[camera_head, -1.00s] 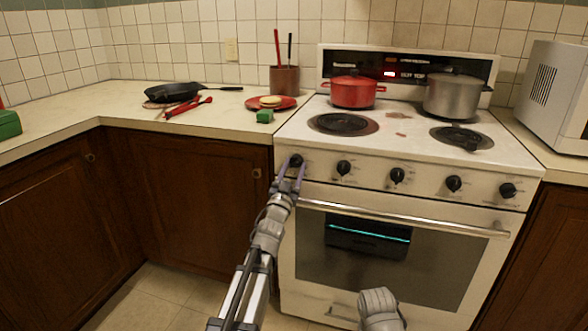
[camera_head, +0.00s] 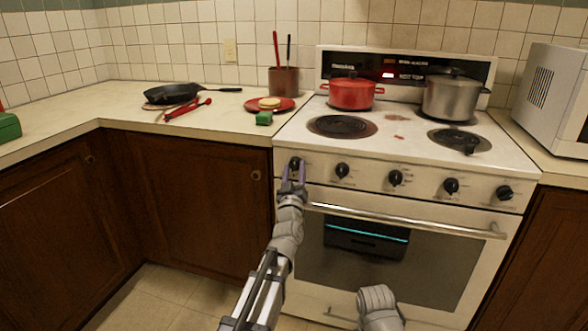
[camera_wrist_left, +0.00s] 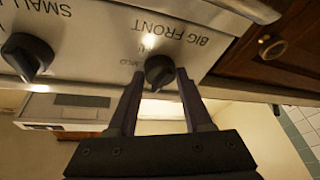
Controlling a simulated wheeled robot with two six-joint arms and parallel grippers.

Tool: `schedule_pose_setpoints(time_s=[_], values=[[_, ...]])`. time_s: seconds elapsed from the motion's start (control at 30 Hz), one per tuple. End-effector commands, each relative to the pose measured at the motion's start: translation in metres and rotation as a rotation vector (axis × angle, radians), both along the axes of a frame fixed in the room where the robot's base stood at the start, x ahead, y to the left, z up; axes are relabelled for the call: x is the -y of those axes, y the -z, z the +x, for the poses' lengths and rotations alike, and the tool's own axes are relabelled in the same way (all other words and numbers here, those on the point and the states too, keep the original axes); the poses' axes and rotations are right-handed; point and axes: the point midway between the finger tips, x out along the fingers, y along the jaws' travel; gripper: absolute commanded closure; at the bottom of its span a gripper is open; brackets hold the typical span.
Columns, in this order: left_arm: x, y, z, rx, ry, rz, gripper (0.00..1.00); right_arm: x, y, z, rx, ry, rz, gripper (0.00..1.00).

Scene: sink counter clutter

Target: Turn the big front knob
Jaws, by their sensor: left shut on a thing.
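The big front knob (camera_head: 294,161) is the black knob at the far left of the stove's front panel. In the left wrist view the knob (camera_wrist_left: 159,71) sits beside the label "BIG FRONT", which reads upside down. My left gripper (camera_head: 293,173) reaches up to it from below, with its fingers on either side of the knob and shut on it. In the left wrist view the two dark fingers of the left gripper (camera_wrist_left: 160,78) flank the knob. My right gripper is not in view; only a grey part of my own body shows at the bottom.
Several more black knobs line the panel to the right, the nearest one (camera_head: 342,170) marked "SMALL". The oven door handle (camera_head: 400,218) runs just below the panel. A red pot (camera_head: 351,94) and a steel pot (camera_head: 450,97) stand at the back of the stove.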

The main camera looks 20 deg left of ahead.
Motion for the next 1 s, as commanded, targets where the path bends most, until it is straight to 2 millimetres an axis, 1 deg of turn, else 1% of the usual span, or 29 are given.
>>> schedule_pose_setpoints(time_s=[0.03,0.2,0.4,0.97,1.0], values=[[0.0009,-0.0027,0.0002,0.000,0.000,-0.031,1.00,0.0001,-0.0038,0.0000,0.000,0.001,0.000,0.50],[0.0007,-0.0029,0.0002,-0.001,-0.002,-0.121,1.00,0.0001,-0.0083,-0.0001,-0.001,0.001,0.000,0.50],[0.0007,-0.0025,0.0003,-0.003,-0.003,-0.186,1.00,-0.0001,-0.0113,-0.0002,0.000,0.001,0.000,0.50],[0.0005,-0.0016,0.0002,-0.003,-0.002,-0.215,1.00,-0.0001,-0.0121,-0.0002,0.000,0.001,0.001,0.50],[0.0005,-0.0016,0.0002,-0.003,-0.002,-0.215,0.48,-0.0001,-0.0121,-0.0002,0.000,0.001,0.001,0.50]])
